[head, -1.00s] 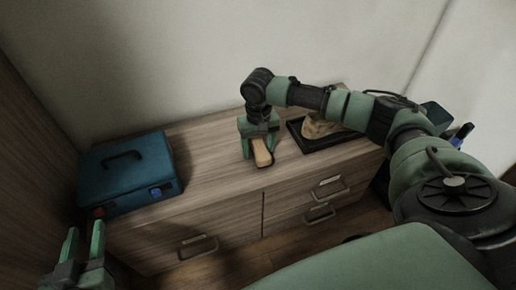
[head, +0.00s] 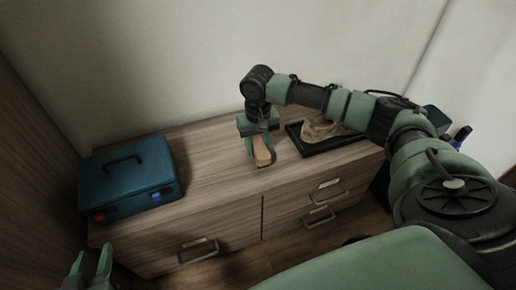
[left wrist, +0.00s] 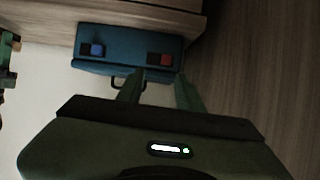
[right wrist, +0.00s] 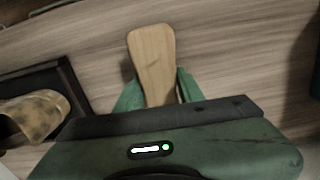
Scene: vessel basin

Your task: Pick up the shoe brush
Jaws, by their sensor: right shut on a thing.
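The shoe brush (head: 262,155) shows its light wooden back on the cabinet top, near the middle. In the right wrist view its wooden back (right wrist: 153,60) lies between the fingers. My right gripper (head: 262,144) points down and is shut on the brush; its fingers (right wrist: 152,90) lie along both sides of it. The brush's underside is hidden, and I cannot tell if it still touches the cabinet top. My left gripper (head: 88,264) is open and empty at the lower left, in front of the cabinet; its spread fingers also show in the left wrist view (left wrist: 158,90).
A blue case (head: 128,180) with a handle stands at the cabinet's left end. A black tray (head: 296,137) holding a tan, mottled object (head: 325,131) is right of the brush. The wooden cabinet top (head: 205,170) is clear between case and brush.

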